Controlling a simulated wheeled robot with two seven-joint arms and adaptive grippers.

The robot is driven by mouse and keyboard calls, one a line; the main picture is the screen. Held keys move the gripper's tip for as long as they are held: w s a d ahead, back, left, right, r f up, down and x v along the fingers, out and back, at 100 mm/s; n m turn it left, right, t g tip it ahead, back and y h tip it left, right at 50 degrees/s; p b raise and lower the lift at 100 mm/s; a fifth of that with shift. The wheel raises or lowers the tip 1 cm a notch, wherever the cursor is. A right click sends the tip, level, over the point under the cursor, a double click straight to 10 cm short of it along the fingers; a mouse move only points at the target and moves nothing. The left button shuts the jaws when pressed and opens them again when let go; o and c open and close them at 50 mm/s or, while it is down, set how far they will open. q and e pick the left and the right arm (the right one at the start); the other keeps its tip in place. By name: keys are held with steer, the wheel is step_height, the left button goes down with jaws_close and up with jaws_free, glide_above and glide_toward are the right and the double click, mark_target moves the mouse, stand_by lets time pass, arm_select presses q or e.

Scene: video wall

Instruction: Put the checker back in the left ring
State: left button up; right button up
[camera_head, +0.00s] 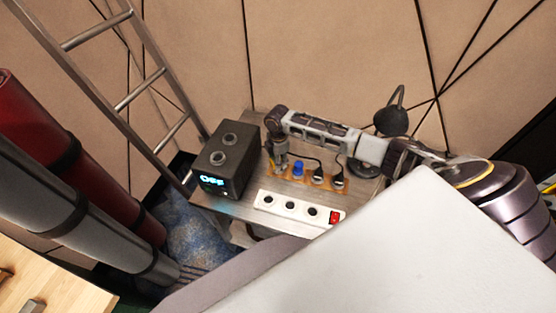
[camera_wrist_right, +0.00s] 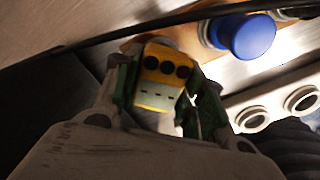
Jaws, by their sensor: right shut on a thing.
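The yellow checker (camera_wrist_right: 160,75), with dark round holes and a pale, slotted end, is between the fingers of my right gripper (camera_wrist_right: 160,92) in the wrist view. My right gripper is shut on it. In the head view, my right gripper (camera_head: 279,163) points down over the left end of the orange strip (camera_head: 302,184), and the checker is mostly hidden there. A grey ring (camera_wrist_right: 160,41) shows right behind the checker in the wrist view; I cannot tell whether they touch. A blue plug (camera_head: 298,169) stands just right of the gripper. My left gripper is out of view.
A dark box (camera_head: 232,165) with two round sockets and a lit "OFF" display stands left of the gripper. Black plugs (camera_head: 318,177) with cords stand farther right on the orange strip. A white power strip (camera_head: 300,207) with a red switch lies in front.

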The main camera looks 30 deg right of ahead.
steer(key=shift+f, duration=0.65)
stand_by(0.6)
steer(key=o, duration=1.2)
steer(key=shift+o, duration=0.4)
steer(key=o, duration=0.3)
steer(key=shift+r, duration=0.15)
steer(key=shift+r+p, duration=1.9)
steer(key=shift+p, duration=0.15)
steer(key=shift+r+p, duration=0.4)
steer(key=shift+r, duration=0.6)
